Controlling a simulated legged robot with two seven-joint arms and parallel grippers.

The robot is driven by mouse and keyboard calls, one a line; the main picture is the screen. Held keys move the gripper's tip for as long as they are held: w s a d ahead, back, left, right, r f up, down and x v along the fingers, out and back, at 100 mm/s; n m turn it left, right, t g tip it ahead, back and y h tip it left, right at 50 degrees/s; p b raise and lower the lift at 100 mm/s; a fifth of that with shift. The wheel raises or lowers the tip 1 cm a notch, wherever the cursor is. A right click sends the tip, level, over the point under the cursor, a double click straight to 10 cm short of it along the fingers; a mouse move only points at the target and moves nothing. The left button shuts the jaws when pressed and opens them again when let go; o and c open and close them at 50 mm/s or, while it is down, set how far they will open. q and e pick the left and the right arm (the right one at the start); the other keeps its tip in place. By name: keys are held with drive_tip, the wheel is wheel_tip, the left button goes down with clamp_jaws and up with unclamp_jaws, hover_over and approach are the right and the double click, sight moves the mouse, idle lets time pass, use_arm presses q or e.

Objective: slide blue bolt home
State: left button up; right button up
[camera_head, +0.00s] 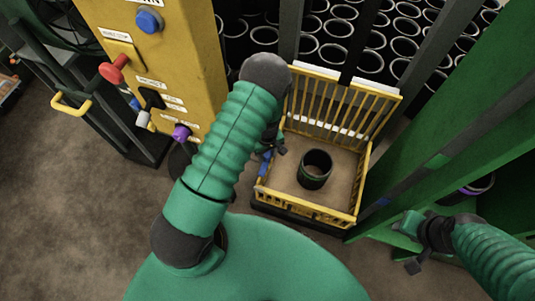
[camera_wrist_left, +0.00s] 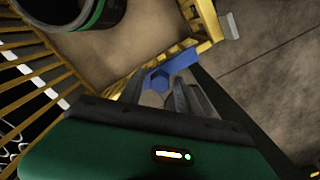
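The blue bolt (camera_wrist_left: 172,69) sits on the yellow rail of the cage in the left wrist view. It shows as a blue bar with a rounded knob. In the head view the blue bolt (camera_head: 263,166) is at the cage's left side, partly hidden by my gripper. My left gripper (camera_head: 270,150) is at that side, its fingers (camera_wrist_left: 166,72) spread apart with the bolt in front of and between their tips. I cannot tell whether they touch it. My right gripper (camera_head: 412,243) is open and empty, right of the cage.
The yellow cage (camera_head: 357,195) holds a black sleeve (camera_head: 315,170) with a green band, upright on its floor. A yellow control panel (camera_head: 170,60) with knobs stands at left. Green posts (camera_head: 440,150) stand at right. Racks of sleeves (camera_head: 345,30) lie behind.

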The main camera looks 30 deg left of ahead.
use_arm(q)
drive_tip(key=shift+a, duration=0.15)
drive_tip(key=c, duration=0.7)
clamp_jaws()
idle(0.3)
